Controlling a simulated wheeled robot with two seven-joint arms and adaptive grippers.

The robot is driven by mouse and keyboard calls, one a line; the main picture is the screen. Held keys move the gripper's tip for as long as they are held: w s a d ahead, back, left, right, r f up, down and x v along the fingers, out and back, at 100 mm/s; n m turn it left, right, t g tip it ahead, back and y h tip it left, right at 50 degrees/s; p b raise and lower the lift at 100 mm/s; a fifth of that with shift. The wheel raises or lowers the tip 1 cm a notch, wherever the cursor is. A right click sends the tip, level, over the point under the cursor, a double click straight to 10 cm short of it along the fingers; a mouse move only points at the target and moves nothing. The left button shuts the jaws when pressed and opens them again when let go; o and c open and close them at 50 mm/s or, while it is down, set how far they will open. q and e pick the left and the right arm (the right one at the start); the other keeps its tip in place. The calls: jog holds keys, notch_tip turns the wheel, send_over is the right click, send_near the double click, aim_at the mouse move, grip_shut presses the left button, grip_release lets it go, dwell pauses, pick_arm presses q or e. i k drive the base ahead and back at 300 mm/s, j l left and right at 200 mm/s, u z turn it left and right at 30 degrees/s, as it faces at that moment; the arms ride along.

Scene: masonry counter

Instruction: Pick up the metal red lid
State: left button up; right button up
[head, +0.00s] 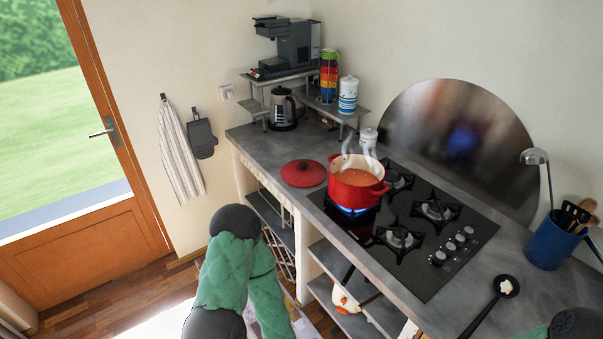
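The red lid (303,174) lies flat on the grey counter, just left of the stove. A red pot (355,190) with orange-red contents steams on a lit blue flame close to the lid's right. My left arm shows at the bottom, below and left of the lid, with its forearm running down out of the picture. Its gripper is not in view. Only a small part of my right arm shows in the bottom right corner, and its gripper is not in view.
A black gas stove (430,266) fills the middle of the counter. A kettle (283,108) and a shelf stand (350,109) with a coffee machine (297,45) are behind the lid. Counter around the lid's left is clear.

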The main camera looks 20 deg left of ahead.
aim_at(300, 172)
jog(key=i+j, duration=0.15)
jog(key=j, duration=0.2)
jog(key=i+j, duration=0.15)
jog(key=j, duration=0.2)
jog(key=i+j, duration=0.15)
jog(key=j, duration=0.2)
jog(key=i+j, duration=0.2)
jog(key=j, duration=0.2)
jog(key=i+j, duration=0.15)
jog(key=j, duration=0.2)
jog(key=i+j, duration=0.15)
jog(key=j, duration=0.2)
